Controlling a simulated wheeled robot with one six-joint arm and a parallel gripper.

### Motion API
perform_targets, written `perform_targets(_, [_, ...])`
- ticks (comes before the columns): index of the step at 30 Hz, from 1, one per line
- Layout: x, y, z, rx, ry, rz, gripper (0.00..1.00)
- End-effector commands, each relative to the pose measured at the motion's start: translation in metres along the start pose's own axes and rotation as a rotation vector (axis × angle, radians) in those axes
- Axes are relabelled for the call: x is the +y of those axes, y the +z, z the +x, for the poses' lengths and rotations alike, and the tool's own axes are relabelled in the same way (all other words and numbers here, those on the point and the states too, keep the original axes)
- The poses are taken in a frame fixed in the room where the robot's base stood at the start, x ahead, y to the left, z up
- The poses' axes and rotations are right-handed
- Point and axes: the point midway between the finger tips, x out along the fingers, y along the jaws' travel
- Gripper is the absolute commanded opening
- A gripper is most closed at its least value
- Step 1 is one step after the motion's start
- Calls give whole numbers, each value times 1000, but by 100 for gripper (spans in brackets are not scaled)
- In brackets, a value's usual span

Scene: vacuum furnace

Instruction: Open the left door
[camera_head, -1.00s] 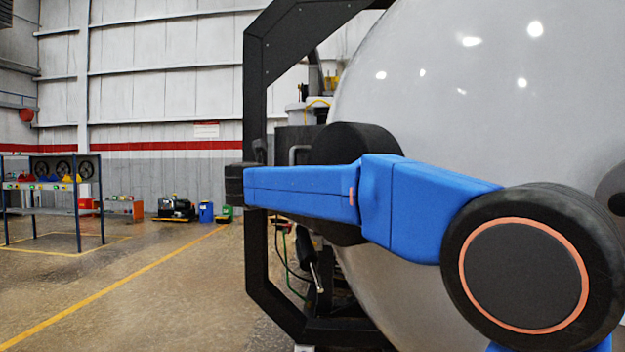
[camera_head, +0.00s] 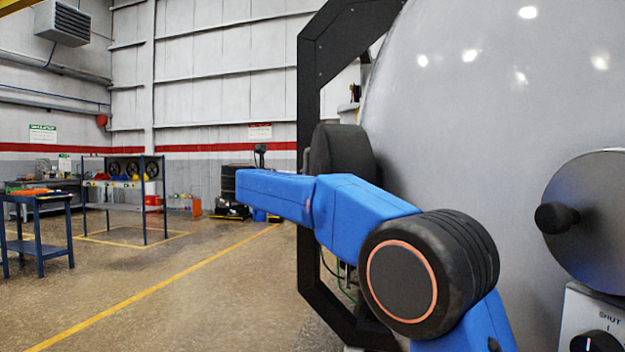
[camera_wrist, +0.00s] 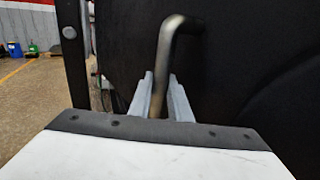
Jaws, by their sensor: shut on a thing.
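The large pale grey domed door (camera_head: 470,110) fills the right of the head view, with a black angular frame (camera_head: 312,80) along its left edge. My arm crosses in front of the frame, and my gripper is hidden there behind my own wrist. In the wrist view my gripper (camera_wrist: 163,100) has its two grey fingers on either side of a bent metal handle (camera_wrist: 168,50) and is shut on it. The handle stands in front of a dark panel (camera_wrist: 250,45). Where the handle joins the panel is partly hidden.
A round dark plate with a black knob (camera_head: 553,218) and a box marked SHUT (camera_head: 590,312) are at the right. A blue table (camera_head: 40,225) and a shelf rack (camera_head: 125,195) stand at the left. The floor (camera_head: 200,290) between is open.

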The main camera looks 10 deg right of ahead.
Motion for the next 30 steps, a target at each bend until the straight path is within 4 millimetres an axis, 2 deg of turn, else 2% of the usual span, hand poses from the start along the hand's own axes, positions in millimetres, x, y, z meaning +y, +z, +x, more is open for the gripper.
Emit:
perform_targets(16, [6, 0, 0, -1, -3, -1, 0])
perform_targets(17, [6, 0, 0, -1, -3, -1, 24])
perform_targets(18, [6, 0, 0, -1, -3, -1, 34])
perform_targets(30, [6, 1, -6, -2, 0, 0, 36])
